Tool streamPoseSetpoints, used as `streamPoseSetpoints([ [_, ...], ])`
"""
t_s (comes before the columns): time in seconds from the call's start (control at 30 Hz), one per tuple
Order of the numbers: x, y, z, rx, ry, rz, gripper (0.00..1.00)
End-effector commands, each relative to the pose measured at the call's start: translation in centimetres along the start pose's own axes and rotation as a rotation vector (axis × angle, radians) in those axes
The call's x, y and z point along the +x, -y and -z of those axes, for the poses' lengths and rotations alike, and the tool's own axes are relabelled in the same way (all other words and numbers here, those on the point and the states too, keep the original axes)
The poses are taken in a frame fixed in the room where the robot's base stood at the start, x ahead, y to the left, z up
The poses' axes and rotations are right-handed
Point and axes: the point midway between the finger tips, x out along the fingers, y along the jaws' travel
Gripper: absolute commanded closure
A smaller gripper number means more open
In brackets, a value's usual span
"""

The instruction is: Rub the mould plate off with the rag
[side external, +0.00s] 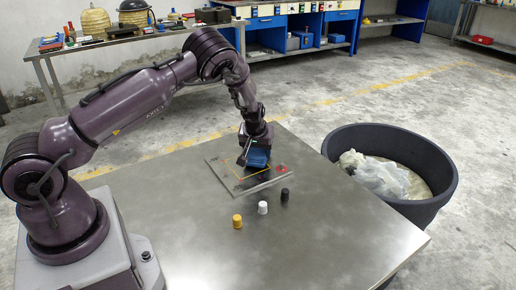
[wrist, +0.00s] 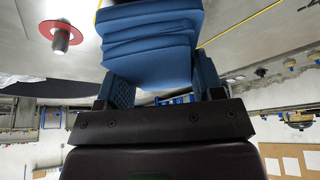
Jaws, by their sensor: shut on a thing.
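The mould plate (side external: 222,174) is a flat grey square with a yellow outline, lying on the metal table. A red round mark with a small metal peg (side external: 281,169) is at its right corner, and the peg also shows in the wrist view (wrist: 61,38). My gripper (side external: 257,148) is over the right part of the plate, shut on the folded blue rag (side external: 258,158). The rag (wrist: 150,45) fills the middle of the wrist view between the fingers. I cannot tell whether the rag touches the plate.
A yellow (side external: 237,221), a white (side external: 262,208) and a black small cylinder (side external: 285,195) stand in front of the plate. A large black tub (side external: 440,190) with crumpled whitish material is beyond the table's right edge. The table's front is clear.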

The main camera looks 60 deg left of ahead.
Motion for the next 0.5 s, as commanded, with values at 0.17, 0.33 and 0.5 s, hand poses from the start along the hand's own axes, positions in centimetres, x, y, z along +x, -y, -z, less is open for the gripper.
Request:
streamPoseSetpoints([
  [0.17,0.1,0.0,-0.03,0.0,0.0,0.0,0.66],
  [0.33,0.35,0.0,-0.14,0.0,0.0,0.0,0.66],
  [0.5,0.59,0.0,-0.25,0.0,0.0,0.0,0.66],
])
